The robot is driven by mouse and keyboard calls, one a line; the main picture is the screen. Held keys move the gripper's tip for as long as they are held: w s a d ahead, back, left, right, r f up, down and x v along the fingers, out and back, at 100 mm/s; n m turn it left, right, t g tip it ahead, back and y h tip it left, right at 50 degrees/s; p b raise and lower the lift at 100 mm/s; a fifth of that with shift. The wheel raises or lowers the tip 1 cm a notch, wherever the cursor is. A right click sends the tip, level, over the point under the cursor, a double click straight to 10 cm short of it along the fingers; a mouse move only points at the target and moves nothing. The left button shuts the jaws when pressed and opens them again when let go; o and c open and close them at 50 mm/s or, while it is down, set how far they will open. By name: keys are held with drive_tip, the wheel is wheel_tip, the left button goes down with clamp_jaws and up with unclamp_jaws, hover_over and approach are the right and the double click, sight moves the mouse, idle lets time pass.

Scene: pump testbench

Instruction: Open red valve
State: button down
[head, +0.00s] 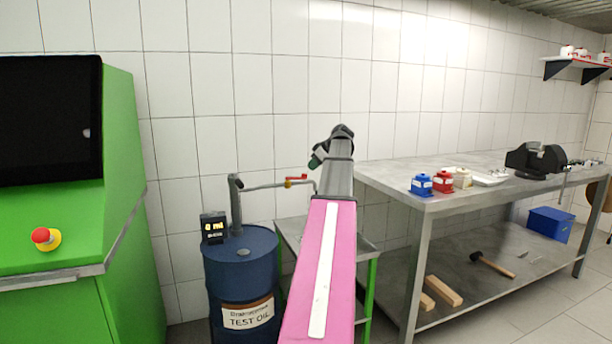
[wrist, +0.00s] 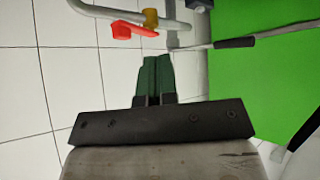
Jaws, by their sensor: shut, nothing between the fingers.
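The red valve is a red lever (head: 298,177) on a brass body (head: 288,183), set in a thin grey pipe (head: 262,186) beside the blue barrel. In the wrist view the red lever (wrist: 132,31) and brass body (wrist: 151,18) are at the top, just beyond my fingertips. My gripper (wrist: 155,60) has its dark green fingers together, with nothing between them. The lever looks close to the fingertips; whether they touch is unclear. In the head view my gripper (head: 318,158) is up and right of the valve, partly hidden by my arm.
A blue test oil barrel (head: 240,262) stands below the pipe. A green cabinet (head: 125,150) with a red emergency button (head: 41,236) is at the left. A steel workbench (head: 400,182) with small colored containers and a vise (head: 536,160) is at the right.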

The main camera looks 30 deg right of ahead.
sight(305, 177)
drive_tip(key=w+f+n+h, duration=0.3)
drive_tip(key=w+f+n, duration=0.1)
drive_tip(key=w+f, duration=0.1)
drive_tip(key=shift+w+d+f+g, duration=0.2)
drive_tip(key=shift+w+d+g, duration=0.15)
drive_tip(key=shift+w, duration=0.5)
idle(0.4)
